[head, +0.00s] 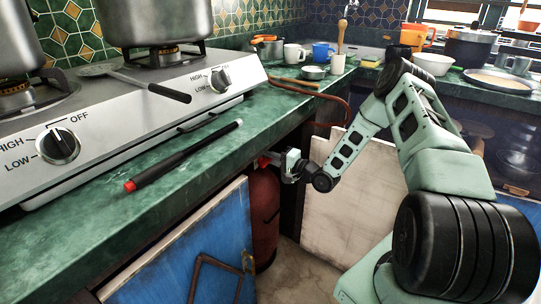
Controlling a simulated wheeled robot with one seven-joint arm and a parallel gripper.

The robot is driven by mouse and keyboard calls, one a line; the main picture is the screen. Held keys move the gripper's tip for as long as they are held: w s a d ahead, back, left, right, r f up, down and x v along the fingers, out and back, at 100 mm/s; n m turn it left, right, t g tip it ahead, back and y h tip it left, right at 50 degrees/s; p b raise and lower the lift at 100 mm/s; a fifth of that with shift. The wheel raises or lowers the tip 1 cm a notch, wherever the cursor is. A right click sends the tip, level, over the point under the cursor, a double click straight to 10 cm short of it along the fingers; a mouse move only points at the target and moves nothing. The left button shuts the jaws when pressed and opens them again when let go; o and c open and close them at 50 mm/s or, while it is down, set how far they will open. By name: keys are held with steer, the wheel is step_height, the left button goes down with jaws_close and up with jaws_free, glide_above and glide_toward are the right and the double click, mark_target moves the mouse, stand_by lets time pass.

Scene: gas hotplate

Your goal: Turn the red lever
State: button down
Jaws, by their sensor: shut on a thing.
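The red lever (263,161) shows as a small red piece at the top of the dark red gas cylinder (264,212), just under the counter edge. My gripper (273,159) reaches in from the right at the cylinder's top and is shut on the red lever. The fingers are small in this view and hide part of the lever and the valve. The cylinder stands upright in the open cabinet below the counter.
A blue cabinet door (200,245) stands open left of the cylinder, a whitish door (345,195) to its right. A brown hose (338,100) runs down over the counter edge. The hotplate (130,110) and a black stick lighter (185,155) are on the green counter above.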

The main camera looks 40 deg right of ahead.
steer(key=shift+f+m, duration=0.15)
steer(key=shift+m, duration=0.35)
steer(key=c, duration=1.5)
jaws_free()
steer(key=shift+s, duration=0.1)
steer(key=p+v, duration=0.1)
steer(key=v, duration=1.6)
steer(key=shift+s+p, duration=0.1)
steer(key=shift+p, duration=0.3)
steer(key=shift+d, duration=0.1)
